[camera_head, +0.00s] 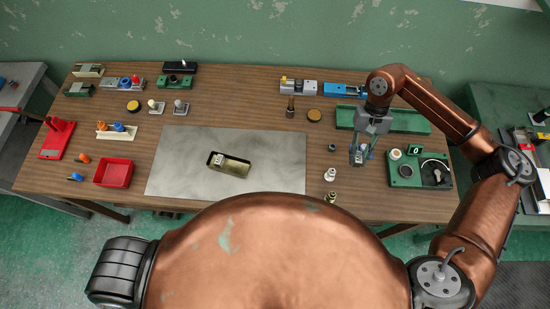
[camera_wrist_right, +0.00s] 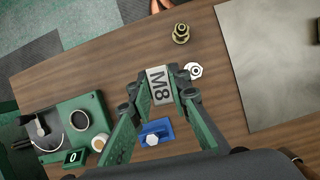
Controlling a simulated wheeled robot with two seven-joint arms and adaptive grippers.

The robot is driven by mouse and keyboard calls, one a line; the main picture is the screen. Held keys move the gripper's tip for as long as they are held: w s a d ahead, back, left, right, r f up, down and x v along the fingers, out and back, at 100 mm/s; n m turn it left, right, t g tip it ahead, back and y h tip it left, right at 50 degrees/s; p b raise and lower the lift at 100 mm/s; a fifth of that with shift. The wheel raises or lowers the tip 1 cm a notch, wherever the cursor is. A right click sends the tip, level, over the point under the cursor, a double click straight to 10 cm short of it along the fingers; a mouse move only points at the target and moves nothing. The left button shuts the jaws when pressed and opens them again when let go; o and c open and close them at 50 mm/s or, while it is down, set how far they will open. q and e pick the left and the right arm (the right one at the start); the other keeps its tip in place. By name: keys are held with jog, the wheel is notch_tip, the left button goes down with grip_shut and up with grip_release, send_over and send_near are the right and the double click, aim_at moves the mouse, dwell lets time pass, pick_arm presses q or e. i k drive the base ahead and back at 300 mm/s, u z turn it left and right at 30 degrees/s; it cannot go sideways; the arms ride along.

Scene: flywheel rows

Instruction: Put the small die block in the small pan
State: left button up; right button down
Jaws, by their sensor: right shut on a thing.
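My right gripper (camera_head: 359,156) is over the right part of the table; in the wrist view (camera_wrist_right: 160,82) it is shut on a pale grey block marked M8 (camera_wrist_right: 159,92). The block sits between the fingertips; its size against other blocks is hard to judge. A small brass-coloured rectangular pan (camera_head: 236,166) lies on the grey mat, left of the gripper, with a small pale block (camera_head: 218,160) in its left end. My left gripper is not in view.
The grey mat (camera_head: 275,150) is bare around the pan. Small metal fittings (camera_head: 330,174) stand between mat and gripper. A green device (camera_head: 405,181) with a round dish is right of the gripper, and a green tray (camera_head: 412,124) behind. A red bin (camera_head: 114,173) stands left.

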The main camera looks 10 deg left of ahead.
aim_at(238, 168)
jog(key=u, duration=3.9)
jog(key=k, duration=0.95)
jog(key=z, duration=0.95)
